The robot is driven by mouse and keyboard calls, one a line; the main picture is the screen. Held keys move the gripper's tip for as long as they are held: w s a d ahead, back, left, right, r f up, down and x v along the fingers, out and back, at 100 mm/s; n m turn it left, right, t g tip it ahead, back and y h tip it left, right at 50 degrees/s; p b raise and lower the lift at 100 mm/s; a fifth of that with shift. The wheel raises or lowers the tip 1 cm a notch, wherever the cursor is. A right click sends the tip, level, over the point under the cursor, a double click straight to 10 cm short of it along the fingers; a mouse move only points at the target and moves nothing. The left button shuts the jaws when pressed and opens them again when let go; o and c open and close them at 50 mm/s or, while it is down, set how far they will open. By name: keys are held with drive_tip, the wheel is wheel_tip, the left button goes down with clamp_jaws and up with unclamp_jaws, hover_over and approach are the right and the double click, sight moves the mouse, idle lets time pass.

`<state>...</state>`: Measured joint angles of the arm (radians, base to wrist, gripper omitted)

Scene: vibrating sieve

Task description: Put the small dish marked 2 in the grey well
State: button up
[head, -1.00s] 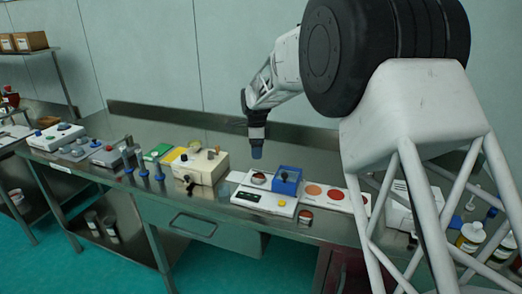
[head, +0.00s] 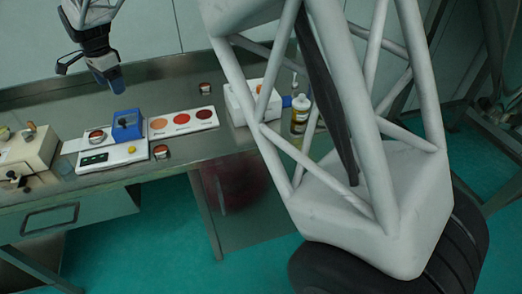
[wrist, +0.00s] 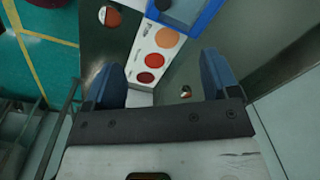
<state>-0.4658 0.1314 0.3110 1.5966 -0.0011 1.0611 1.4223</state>
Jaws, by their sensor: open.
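Small round dishes with reddish-brown contents show in the head view. One sits on the white device (head: 113,157), left of the blue block: dish (head: 97,136). Another dish (head: 162,152) is on the bench at the device's right front corner. A third dish (head: 205,88) lies farther back. Their marks are too small to read. The wrist view shows one dish (wrist: 110,16) at the upper left and one (wrist: 186,91) between the fingers in the picture, lower than them. My gripper (wrist: 160,62) is open and empty, above the back of the bench (head: 105,82). I cannot pick out the grey well.
The blue block (head: 127,127) with a dark knob stands on the white device. A white card (head: 183,122) with three coloured circles lies to its right. A white box (head: 252,103) and a yellow-labelled bottle (head: 301,115) stand farther right. A beige box (head: 25,155) is at left.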

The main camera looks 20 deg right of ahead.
drive_tip(key=s+d+r+n+t, duration=0.1)
drive_tip(key=s+d+r+n, duration=0.25)
drive_tip(key=s+d, duration=0.7)
drive_tip(key=s+d+r+n, duration=0.2)
drive_tip(key=s+d+r, duration=0.2)
drive_tip(key=s+d, duration=0.65)
drive_tip(key=s+d+f+n, duration=0.2)
drive_tip(key=s+d+f, duration=0.1)
drive_tip(key=s+d, duration=0.5)
drive_tip(key=s+d+f+n+t, duration=0.1)
drive_tip(key=s+d+f+n, duration=0.2)
drive_tip(key=s+d, duration=0.5)
drive_tip(key=s, duration=0.6)
drive_tip(key=shift+s+f, duration=0.2)
drive_tip(key=shift+s, duration=0.15)
